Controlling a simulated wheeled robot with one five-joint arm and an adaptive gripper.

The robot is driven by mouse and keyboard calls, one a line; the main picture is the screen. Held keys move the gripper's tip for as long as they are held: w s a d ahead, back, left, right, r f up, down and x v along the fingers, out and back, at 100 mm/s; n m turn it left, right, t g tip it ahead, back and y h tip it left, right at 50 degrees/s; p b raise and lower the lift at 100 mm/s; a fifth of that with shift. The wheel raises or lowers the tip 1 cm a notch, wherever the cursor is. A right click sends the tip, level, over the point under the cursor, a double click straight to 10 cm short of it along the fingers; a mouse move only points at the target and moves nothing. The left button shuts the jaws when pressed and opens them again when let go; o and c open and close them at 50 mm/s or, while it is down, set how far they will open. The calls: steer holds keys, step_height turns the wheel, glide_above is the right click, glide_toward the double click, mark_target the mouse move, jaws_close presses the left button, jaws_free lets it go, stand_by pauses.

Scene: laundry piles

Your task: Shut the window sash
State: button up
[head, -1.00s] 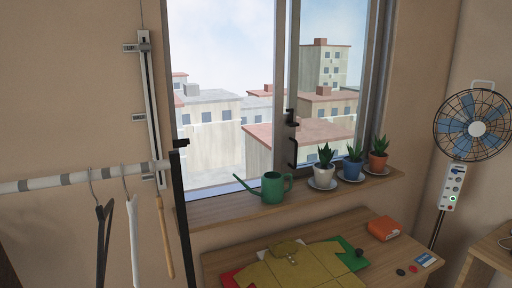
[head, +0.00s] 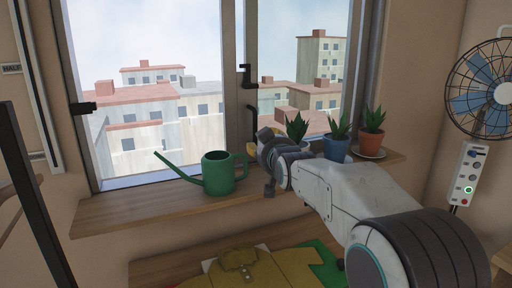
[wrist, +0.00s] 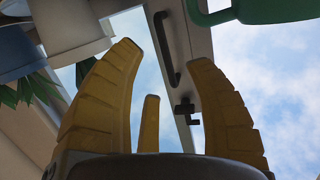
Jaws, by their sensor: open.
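The window sash (head: 236,60) stands with its upright near the middle of the window, well away from the left jamb, which carries a black catch (head: 83,108). A black bar handle (head: 251,122) and a black latch (head: 245,75) are on the upright. My gripper (head: 256,147) is in front of the upright's lower part, near the handle's lower end. In the wrist view my gripper (wrist: 165,52) is open and empty. The handle (wrist: 165,48) shows between its yellow fingertips, beyond them; I cannot tell whether they touch. The latch (wrist: 187,113) shows there too.
A green watering can (head: 219,173) stands on the sill (head: 130,212), left of my gripper. Potted plants in white, blue (head: 336,147) and orange pots (head: 371,144) stand close on the right. A yellow shirt (head: 245,270) lies on the table below.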

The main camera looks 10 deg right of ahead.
mark_target(256, 144)
steer(key=shift+w+r+t+p, duration=0.2)
steer(key=shift+w+t, duration=0.3)
steer(key=shift+w, duration=2.35)
steer(key=shift+w+r+t+p, duration=0.15)
steer(key=shift+w+t, duration=0.35)
steer(key=shift+w, duration=2.35)
steer(key=shift+c, duration=0.3)
jaws_close()
